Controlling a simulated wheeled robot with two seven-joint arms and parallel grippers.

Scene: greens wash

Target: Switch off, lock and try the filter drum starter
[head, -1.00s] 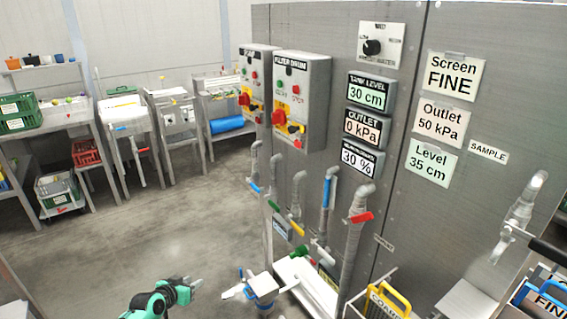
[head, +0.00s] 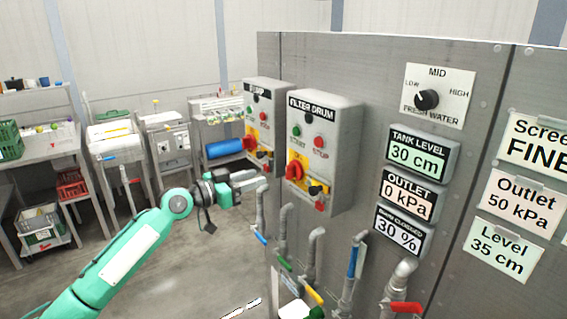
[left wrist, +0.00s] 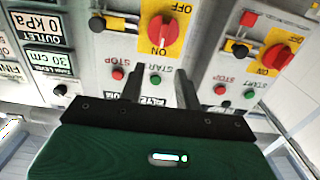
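The filter drum starter (head: 326,140) is a grey wall box in the head view, with a green START button, a red STOP button (head: 320,142) and a red rotary handle (head: 294,171) on a yellow plate. In the left wrist view, upside down, its red handle (left wrist: 161,32) sits between the OFF and ON marks and seems turned toward ON. A black piece (left wrist: 97,24) sits beside the plate; I cannot tell if it is a lock. My left gripper (head: 250,182) is in front of the starters. In the wrist view its fingers (left wrist: 160,88) are apart and empty.
The pump starter (head: 263,115) is left of the filter drum box. Pipes with coloured valve levers (head: 405,308) stand below. Tank level (head: 418,160) and outlet displays and a fresh water knob (head: 427,99) are to the right. Open floor lies at left, before benches.

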